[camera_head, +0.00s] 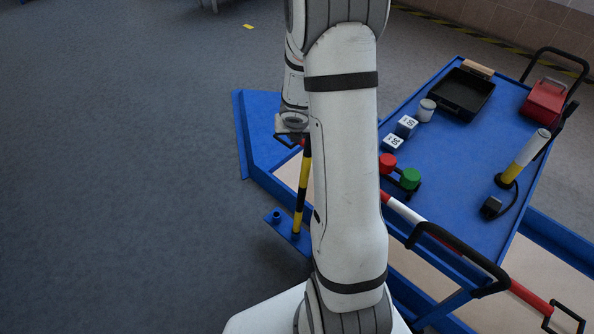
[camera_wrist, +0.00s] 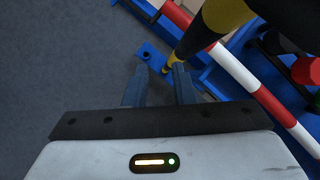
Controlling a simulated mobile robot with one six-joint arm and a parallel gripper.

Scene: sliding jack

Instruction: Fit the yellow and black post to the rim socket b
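The yellow and black post (camera_head: 303,190) stands nearly upright with its foot at a small blue plate (camera_head: 283,225) on the frame's left side. I cannot tell how deep the foot sits. In the wrist view the post (camera_wrist: 222,15) runs from the top right to its foot near the right fingertip. An open blue rim socket (camera_head: 276,214) stands on the plate beside the foot; it also shows in the wrist view (camera_wrist: 146,54). No label shows which socket is b.
A blue trolley top (camera_head: 455,165) on the right carries a black tray (camera_head: 463,92), white boxes, a cup, red and green knobs and a yellow-white cylinder. A red and white bar (camera_wrist: 245,78) runs close to the post.

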